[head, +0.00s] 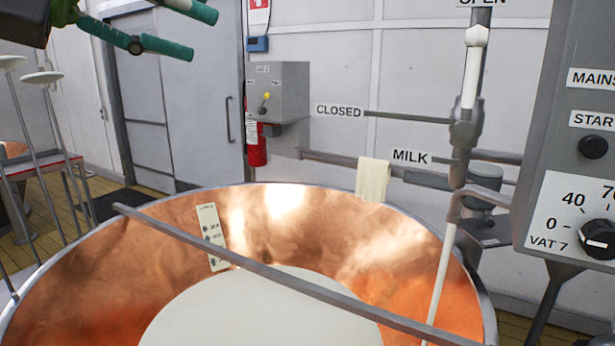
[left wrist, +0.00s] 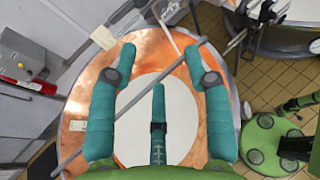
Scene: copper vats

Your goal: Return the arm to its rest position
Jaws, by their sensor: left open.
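My left gripper (head: 204,35) shows at the top left of the head view, raised above the far left side of the copper vat (head: 410,240). Its green fingers are spread and nothing is between them. In the left wrist view the gripper (left wrist: 160,62) points down over the vat, with its fingers apart above the white milk (left wrist: 181,116). The milk also shows in the head view (head: 250,310). My right gripper cannot be made out in either view.
A grey bar (head: 290,284) lies across the vat's rim. A white valve pipe (head: 446,270) stands at the right, beside the VAT 7 control panel (head: 570,210). A grey lever box (head: 285,90), a fire extinguisher (head: 256,152) and a cloth (head: 373,181) are behind the vat.

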